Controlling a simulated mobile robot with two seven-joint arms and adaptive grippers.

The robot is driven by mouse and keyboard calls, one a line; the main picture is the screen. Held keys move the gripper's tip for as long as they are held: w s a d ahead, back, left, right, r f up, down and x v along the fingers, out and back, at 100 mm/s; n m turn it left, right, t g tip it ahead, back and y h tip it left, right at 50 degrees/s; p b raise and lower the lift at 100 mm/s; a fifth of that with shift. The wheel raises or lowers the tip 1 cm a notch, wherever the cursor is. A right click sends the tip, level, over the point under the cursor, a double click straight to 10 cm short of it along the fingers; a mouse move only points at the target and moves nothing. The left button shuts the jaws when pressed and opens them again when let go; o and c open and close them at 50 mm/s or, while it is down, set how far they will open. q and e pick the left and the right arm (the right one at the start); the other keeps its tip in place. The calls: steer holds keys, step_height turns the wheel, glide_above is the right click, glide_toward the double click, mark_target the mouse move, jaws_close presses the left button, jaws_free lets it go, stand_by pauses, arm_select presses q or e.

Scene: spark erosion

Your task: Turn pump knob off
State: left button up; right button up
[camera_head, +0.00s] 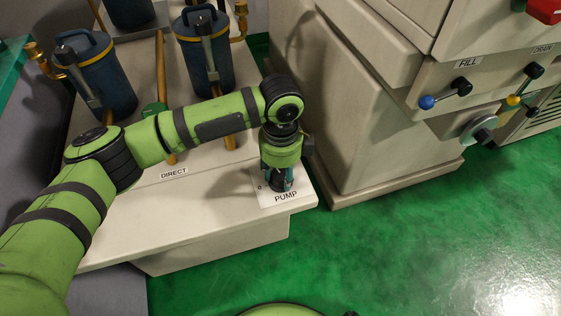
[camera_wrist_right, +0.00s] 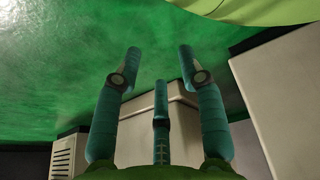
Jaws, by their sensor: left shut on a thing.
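The pump knob (camera_head: 279,184) is a small dark knob on a white plate labelled "PUMP" (camera_head: 287,198), at the front right corner of the pale bench. My left gripper (camera_head: 278,178) points down over the plate with its fingers shut around the knob. The gripper hides most of the knob, so I cannot tell its turned position. In the right wrist view, my right gripper (camera_wrist_right: 160,65) has its three teal fingers spread open, with nothing between them.
Blue canisters (camera_head: 95,75) with brass fittings stand behind my left arm. A "DIRECT" label (camera_head: 173,173) lies left on the bench. A beige cabinet (camera_head: 350,100) rises close on the right, with "FILL" (camera_head: 452,93) and "DRAIN" levers (camera_head: 525,85). The green floor (camera_head: 400,250) is clear.

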arm_select(q)
steer(key=n+p, duration=0.1)
steer(key=p, duration=0.1)
steer(key=n+p, duration=0.1)
steer(key=p, duration=0.1)
steer(key=shift+s+d+r, duration=0.1)
steer(key=shift+s+r, duration=0.1)
steer(key=shift+r, duration=0.1)
arm_select(e)
steer(key=s+r+g, duration=0.3)
steer(key=s, duration=0.9)
arm_select(q)
steer(key=n+p, duration=0.8)
steer(key=p, duration=0.2)
steer(key=shift+f+p, duration=0.1)
steer(key=shift+p, duration=0.25)
steer(key=n+p, duration=0.2)
steer(key=n, duration=0.1)
steer(key=shift+w+f+p, duration=0.1)
steer(key=shift+p, duration=0.25)
steer(key=shift+f+n+p, duration=0.1)
steer(key=shift+n+p, duration=0.45)
steer(key=shift+n, duration=0.35)
arm_select(e)
step_height(320, 180, up, 14)
steer(key=shift+w+d+r, duration=0.2)
steer(key=shift+w+d, duration=0.05)
steer(key=shift+w, duration=0.2)
steer(key=shift+r, duration=0.1)
